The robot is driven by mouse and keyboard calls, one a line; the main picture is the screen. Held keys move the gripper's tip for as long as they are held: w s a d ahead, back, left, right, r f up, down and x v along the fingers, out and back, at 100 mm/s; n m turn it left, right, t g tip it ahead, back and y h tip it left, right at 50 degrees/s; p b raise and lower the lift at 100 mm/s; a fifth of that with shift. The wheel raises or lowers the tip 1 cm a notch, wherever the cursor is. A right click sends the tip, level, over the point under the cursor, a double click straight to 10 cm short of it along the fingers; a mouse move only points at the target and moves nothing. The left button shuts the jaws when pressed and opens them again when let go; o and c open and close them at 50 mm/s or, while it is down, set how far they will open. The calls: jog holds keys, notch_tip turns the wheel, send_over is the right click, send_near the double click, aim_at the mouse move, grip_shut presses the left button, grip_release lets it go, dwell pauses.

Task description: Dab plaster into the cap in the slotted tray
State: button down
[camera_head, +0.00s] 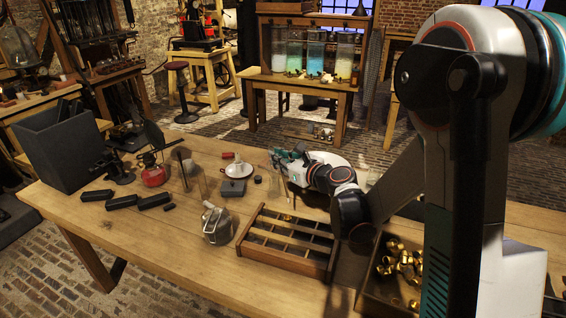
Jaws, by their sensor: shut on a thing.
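The slotted tray (237,243) is a low wooden frame with crossing dividers on the front middle of the table. A small brass-coloured spot (287,217) shows at its back edge; it may be the cap, but it is too small to tell. My gripper (279,166) is above the table behind the tray, clear of it. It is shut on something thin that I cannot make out. A white dish (240,170) with pale contents, perhaps the plaster, stands to the left of my gripper, with a red-handled tool by it.
A metal can (216,226) stands left of the tray. A wooden box (374,297) of brass pieces is at the right. A dark grey square block (233,188), a red burner (154,176) and black bars (154,201) lie farther left. The front left of the table (130,235) is bare.

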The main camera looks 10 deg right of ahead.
jog(key=shift+a+f, duration=0.1)
jog(key=shift+f+b, duration=1.75)
jog(key=shift+f, duration=0.7)
jog(key=shift+f+b, duration=1.65)
jog(key=shift+b, duration=0.05)
dwell(0.8)
jog(key=shift+r, duration=0.1)
dwell(0.8)
jog(key=shift+r+p, duration=2.6)
jog(key=shift+r, duration=1.15)
